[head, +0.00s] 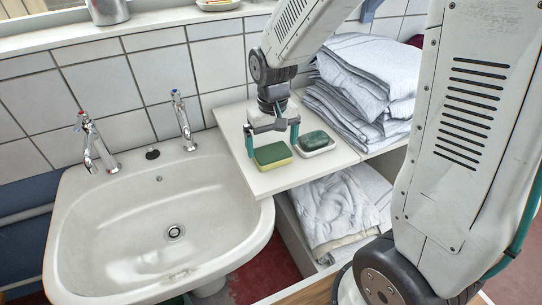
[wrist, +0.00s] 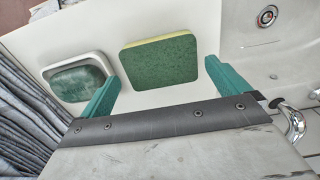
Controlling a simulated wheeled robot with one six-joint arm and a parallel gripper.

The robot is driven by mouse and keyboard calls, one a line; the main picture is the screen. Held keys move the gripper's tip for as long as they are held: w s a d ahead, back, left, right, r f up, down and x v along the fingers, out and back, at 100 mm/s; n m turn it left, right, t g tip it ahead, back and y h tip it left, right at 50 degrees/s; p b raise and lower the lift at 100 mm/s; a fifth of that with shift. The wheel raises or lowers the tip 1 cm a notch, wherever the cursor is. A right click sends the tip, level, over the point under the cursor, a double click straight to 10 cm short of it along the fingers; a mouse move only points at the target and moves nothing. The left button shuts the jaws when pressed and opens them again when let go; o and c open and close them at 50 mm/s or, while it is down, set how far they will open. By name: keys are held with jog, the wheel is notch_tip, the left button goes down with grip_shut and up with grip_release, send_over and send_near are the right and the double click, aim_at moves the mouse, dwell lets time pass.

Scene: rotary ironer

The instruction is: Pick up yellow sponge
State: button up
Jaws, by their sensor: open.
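The yellow sponge (head: 272,155) has a green scouring top and lies flat on a white shelf (head: 268,184) beside the sink. In the wrist view the sponge (wrist: 160,62) shows its green face with a yellow edge along the top. My gripper (head: 272,141) is open above the sponge, with teal fingers pointing down. In the wrist view the fingers (wrist: 162,88) are spread to either side of the sponge's near edge, and nothing is between them in their grip.
A green soap bar (head: 314,139) in a white dish (head: 327,149) sits just right of the sponge. Folded linens (head: 365,85) are stacked behind it on the right. The sink (head: 140,220) with two taps (head: 184,120) is at left. More linen (head: 340,208) lies below the shelf.

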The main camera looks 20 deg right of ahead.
aim_at(272, 152)
jog(key=shift+s+f, duration=0.1)
jog(key=shift+f, duration=1.4)
jog(key=c, duration=0.9)
jog(key=shift+o, duration=0.2)
notch_tip(272, 152, up, 10)
jog(key=o, duration=0.5)
jog(key=shift+c, duration=0.2)
jog(key=c, duration=0.3)
jog(key=shift+a, duration=0.1)
